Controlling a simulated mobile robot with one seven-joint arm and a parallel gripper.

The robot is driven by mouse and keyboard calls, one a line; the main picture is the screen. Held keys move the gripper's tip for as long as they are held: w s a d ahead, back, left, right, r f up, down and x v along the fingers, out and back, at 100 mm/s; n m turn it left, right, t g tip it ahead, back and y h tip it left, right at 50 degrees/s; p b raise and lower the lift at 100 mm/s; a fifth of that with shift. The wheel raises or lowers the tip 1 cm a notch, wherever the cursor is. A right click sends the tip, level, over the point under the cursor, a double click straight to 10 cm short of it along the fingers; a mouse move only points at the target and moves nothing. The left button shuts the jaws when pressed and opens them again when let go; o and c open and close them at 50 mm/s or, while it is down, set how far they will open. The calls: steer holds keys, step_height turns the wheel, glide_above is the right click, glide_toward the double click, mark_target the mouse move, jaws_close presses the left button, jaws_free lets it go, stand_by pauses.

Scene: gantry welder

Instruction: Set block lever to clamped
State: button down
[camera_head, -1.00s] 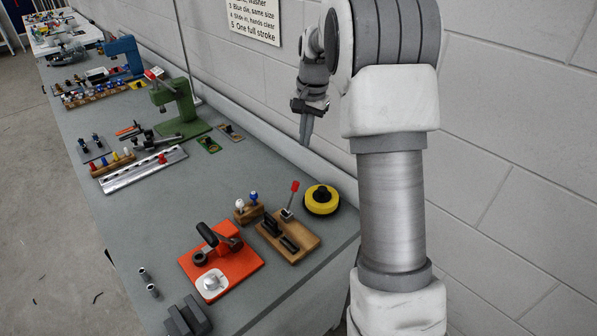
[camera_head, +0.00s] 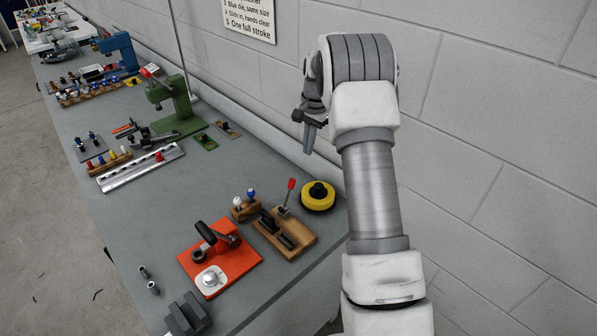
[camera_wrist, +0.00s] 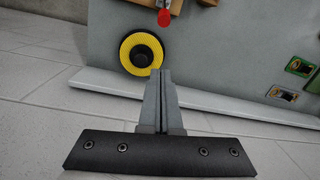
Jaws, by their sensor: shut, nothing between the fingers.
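A lever with a red knob (camera_head: 291,184) stands up, slightly tilted, from a wooden block (camera_head: 298,236) that carries dark metal parts. This is likely the block lever; its exact setting is too small to tell. In the wrist view the red knob (camera_wrist: 164,17) shows at the top edge, with part of the wooden block (camera_wrist: 146,4) cut off there. My gripper (camera_head: 308,150) hangs in the air near the wall, above and behind the lever, touching nothing. In the wrist view my gripper (camera_wrist: 160,72) has its fingers together and empty.
A yellow and black round knob (camera_head: 318,197) sits right of the lever, near the bench's back edge. A red press base (camera_head: 222,268) stands to the left, and a small wooden rack (camera_head: 244,212) behind it. A green press (camera_head: 176,108) is farther back. The wall is close behind my arm.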

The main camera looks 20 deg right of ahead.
mark_target(289, 193)
steer(key=f, duration=0.3)
steer(key=f+p, duration=0.1)
steer(key=f, duration=0.3)
steer(key=a+f, duration=0.1)
steer(key=f, duration=0.2)
steer(key=shift+w+f+p, duration=0.1)
steer(key=shift+f+p, duration=0.05)
steer(key=shift+p, duration=0.2)
steer(key=s+a+r, duration=0.1)
steer(key=s+a+r+p, duration=0.1)
steer(key=a, duration=0.1)
steer(key=shift+a, duration=0.15)
steer(key=a+h+b, duration=0.1)
steer(key=s+a+r+t+h+b, duration=0.1)
steer(key=b, duration=0.1)
steer(key=a+h+b, duration=0.2)
steer(key=shift+s+r+t, duration=0.15)
steer(key=shift+s+t, duration=0.15)
steer(key=shift+s, duration=0.05)
steer(key=a+b, duration=0.1)
steer(key=s+a+b, duration=0.1)
steer(key=a, duration=0.1)
steer(key=shift+s, duration=0.2)
